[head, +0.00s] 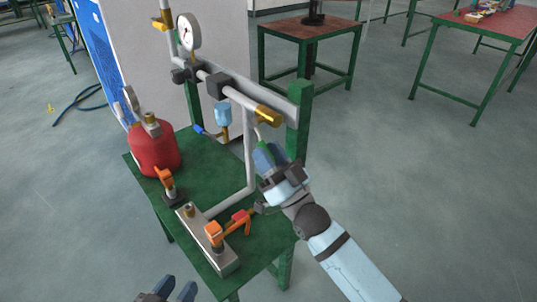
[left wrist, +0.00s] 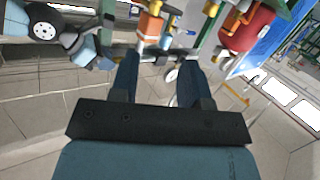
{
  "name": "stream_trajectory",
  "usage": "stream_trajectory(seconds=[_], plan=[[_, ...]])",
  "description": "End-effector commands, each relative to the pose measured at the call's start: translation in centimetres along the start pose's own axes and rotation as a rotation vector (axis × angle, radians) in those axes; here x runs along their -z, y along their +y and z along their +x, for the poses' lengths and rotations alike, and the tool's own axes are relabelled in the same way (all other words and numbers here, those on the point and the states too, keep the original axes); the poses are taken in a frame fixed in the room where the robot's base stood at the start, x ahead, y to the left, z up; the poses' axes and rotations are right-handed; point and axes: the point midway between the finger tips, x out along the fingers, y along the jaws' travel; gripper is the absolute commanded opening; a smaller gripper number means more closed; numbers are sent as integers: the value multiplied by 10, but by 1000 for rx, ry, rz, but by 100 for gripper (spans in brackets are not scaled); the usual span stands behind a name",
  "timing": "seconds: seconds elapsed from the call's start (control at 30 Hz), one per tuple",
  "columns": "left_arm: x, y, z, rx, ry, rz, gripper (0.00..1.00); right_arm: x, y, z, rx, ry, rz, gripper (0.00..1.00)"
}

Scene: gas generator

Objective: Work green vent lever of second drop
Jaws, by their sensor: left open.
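In the head view, a small green piece (head: 262,145), perhaps the green vent lever, shows beside the fingers of my right gripper (head: 265,156). It is below the brass end (head: 268,115) of the horizontal pipe. The gripper's blue fingers hide most of that spot, so I cannot tell whether they touch or hold the lever. My left gripper (head: 170,290) is low at the bottom edge, in front of the green table and away from the pipes. In the left wrist view its two fingers (left wrist: 158,75) are apart with nothing between them.
A red tank (head: 155,148) and a metal block (head: 205,238) with orange handles stand on the green table (head: 200,160). A pressure gauge (head: 188,31) and a blue-bowled filter (head: 223,113) are on the pipework. Open floor lies right of the table.

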Motion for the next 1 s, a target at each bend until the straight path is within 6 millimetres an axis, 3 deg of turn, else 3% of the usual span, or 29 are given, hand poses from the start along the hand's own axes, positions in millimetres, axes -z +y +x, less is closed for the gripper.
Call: stream_trajectory(seconds=[0.33,0.47,1.0], plan=[[0,0,0,0,0,1,43,0,0,-1,0,-1,0,44],[1,-1,0,2,-4,3,43,0,0,-12,-1,-3,0,44],[-25,-9,-7,34,-117,6,43,0,0,-121,-1,-3,0,44]])
